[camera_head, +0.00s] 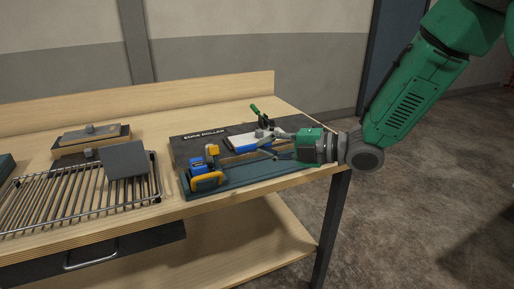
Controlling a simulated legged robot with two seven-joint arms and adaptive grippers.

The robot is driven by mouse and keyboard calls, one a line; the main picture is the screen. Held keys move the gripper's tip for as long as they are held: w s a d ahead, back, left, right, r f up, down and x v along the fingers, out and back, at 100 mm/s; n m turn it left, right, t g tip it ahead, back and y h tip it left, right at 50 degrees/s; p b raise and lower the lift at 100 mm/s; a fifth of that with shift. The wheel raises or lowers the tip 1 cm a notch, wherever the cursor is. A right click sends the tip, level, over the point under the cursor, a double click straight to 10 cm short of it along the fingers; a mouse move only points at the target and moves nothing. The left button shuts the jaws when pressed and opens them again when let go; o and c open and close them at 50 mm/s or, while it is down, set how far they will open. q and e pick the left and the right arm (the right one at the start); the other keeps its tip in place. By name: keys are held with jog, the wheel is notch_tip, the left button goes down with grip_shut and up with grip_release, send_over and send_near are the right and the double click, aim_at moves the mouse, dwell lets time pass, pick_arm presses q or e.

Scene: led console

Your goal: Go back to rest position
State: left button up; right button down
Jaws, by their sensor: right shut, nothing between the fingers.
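My right arm comes in from the upper right, green with grey joints. Its gripper (264,143) is low over the right part of the dark board (236,177) marked with white lettering, pointing left. The fingers are shut with nothing visible held. They are close to a blue and white part (243,143) on the board; I cannot tell whether they touch it. My left gripper is not in view.
The board also carries a blue and yellow device (206,175) and a green-handled clamp (258,113). To the left on the wooden workbench (100,222) are a wire rack (50,205), a grey square plate (125,159) and a wooden block (88,140). Open floor lies right of the bench.

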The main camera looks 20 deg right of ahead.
jog(key=shift+s+d, duration=0.1)
jog(key=s+f+m+g+h, duration=0.1)
jog(key=s+f+m+h, duration=0.2)
jog(key=s+f+m, duration=0.55)
jog(key=s+f+m+g+h, duration=0.1)
jog(key=f+m+g+h, duration=0.3)
jog(key=f, duration=1)
jog(key=s+d+f+m+g+h, duration=0.2)
jog(key=s+f+m, duration=0.4)
jog(key=s, duration=0.6)
jog(key=s+d+f+m+g+h, duration=0.2)
jog(key=s+f+m, duration=0.4)
jog(key=s, duration=0.7)
jog(key=shift+s+d+f+g+h, duration=0.2)
jog(key=shift+s+f+g+h, duration=0.1)
jog(key=shift+f+g+h, duration=0.3)
